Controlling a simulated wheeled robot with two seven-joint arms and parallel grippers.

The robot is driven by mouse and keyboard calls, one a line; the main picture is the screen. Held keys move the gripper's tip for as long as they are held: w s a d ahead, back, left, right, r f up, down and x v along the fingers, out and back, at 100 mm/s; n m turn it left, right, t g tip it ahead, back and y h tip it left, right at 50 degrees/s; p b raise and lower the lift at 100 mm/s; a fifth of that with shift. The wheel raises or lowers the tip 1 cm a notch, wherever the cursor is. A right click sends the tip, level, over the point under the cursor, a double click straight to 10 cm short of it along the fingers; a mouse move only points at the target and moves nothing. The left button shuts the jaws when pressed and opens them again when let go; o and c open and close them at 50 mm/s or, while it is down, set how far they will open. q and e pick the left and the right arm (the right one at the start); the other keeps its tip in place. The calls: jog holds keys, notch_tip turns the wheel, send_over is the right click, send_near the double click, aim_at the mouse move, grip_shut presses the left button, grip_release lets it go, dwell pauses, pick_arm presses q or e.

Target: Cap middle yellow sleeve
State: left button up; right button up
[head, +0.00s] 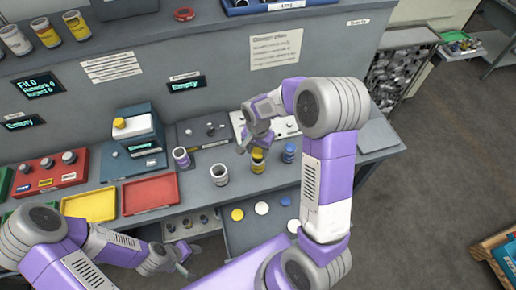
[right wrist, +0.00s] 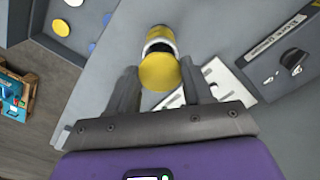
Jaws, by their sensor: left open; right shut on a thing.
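The yellow sleeve (head: 258,165) stands on the bench between a grey-white sleeve (head: 219,175) and a blue one (head: 289,152). My right gripper (head: 254,147) is just above it, pointing down. In the right wrist view a yellow cap (right wrist: 160,73) is held between the fingers, in front of the yellow sleeve (right wrist: 160,34). The sleeve's dark mouth shows beside the cap, so the two look offset; I cannot tell whether they touch. My left gripper (head: 182,262) is open and empty, low by the drawers.
An open drawer holds loose discs: yellow (head: 237,214), white (head: 261,208) and blue (head: 285,201). A purple-banded sleeve (head: 181,156) stands farther left. Yellow (head: 88,204) and red trays (head: 150,194) lie at the left. A white plate with holes (head: 284,127) lies behind the right gripper.

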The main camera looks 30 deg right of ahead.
jog(key=shift+f+b, duration=1.05)
jog(key=shift+f, duration=0.45)
jog(key=shift+s, duration=0.1)
jog(key=shift+f, duration=0.1)
jog(key=o, duration=0.8)
jog(key=shift+o, duration=1.4)
jog(key=shift+r+p, duration=0.35)
jog(key=shift+r, duration=3.4)
